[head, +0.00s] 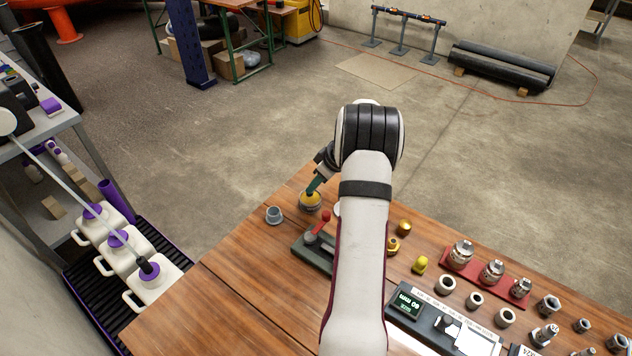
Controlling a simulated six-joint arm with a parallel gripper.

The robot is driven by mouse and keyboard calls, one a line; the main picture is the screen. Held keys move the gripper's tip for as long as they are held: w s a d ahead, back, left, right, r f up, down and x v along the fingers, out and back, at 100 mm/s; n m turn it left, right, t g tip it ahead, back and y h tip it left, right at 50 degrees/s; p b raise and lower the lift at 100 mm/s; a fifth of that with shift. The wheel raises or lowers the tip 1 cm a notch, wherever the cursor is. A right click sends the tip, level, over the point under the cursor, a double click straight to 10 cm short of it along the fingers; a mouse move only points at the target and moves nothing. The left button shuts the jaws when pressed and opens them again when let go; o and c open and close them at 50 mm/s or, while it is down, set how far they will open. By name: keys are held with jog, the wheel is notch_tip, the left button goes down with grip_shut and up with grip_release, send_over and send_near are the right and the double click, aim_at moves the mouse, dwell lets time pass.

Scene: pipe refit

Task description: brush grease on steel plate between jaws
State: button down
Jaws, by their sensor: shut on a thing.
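My gripper (322,174) is small in the head view, near the table's far edge, and is shut on a green-handled brush (315,186). The brush slants down to the left, its lower end at a small round tin with yellow contents (310,201). I cannot tell whether the bristles touch the contents. A dark green bench device with a red-knobbed lever (318,240) sits just nearer than the tin. My arm covers its right side. I cannot make out its jaws or a steel plate between them.
A grey-blue cup (274,214) stands left of the tin. Yellow fittings (420,265), steel rings and a red tray of fittings (463,262) lie right of my arm. A device with a green display (407,303) is in front. The table's left front (230,300) is clear.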

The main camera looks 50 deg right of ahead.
jog(key=shift+f, duration=0.55)
dwell(0.9)
jog(key=shift+r, duration=3.6)
